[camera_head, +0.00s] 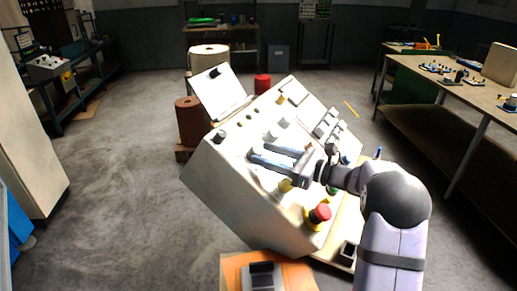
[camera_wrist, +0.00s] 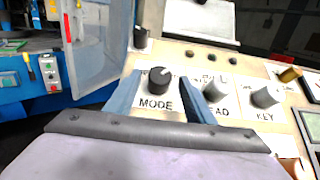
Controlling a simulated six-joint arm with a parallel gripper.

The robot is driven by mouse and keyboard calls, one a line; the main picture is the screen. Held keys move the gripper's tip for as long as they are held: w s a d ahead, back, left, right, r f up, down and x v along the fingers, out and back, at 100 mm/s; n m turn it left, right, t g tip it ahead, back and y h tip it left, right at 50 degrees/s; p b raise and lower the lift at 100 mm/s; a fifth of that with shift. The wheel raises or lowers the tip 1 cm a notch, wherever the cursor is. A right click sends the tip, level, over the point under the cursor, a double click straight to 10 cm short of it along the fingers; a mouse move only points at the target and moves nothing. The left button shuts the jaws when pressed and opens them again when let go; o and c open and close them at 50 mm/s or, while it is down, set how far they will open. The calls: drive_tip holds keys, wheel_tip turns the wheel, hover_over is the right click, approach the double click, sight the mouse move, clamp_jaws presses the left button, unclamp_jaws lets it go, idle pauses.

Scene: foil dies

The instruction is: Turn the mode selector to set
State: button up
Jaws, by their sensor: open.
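The mode selector (camera_wrist: 158,78) is a round dark knob above the label MODE in the wrist view. A light mark on it points to the upper right; the position words around it are too small to read. My gripper (camera_wrist: 158,88) is open, with one blue finger left of the knob and one right of it. I cannot tell whether either finger touches it. In the head view my gripper (camera_head: 262,154) reaches over the sloped face of the pale control console (camera_head: 230,187). The mode selector cannot be clearly picked out there, near the fingers.
A grey knob (camera_wrist: 214,89) stands close beside the right finger, with the KEY knob (camera_wrist: 265,97) beyond it. Another dark knob (camera_wrist: 140,37) lies farther up. A red mushroom button (camera_head: 320,213) sits low on the console. An upright panel (camera_head: 217,91) rises at its back.

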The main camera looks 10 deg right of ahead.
sight(262, 153)
drive_tip(key=shift+p+x, duration=0.45)
drive_tip(key=shift+x, duration=1.15)
drive_tip(key=c, duration=1.1)
drive_tip(key=shift+o, duration=0.2)
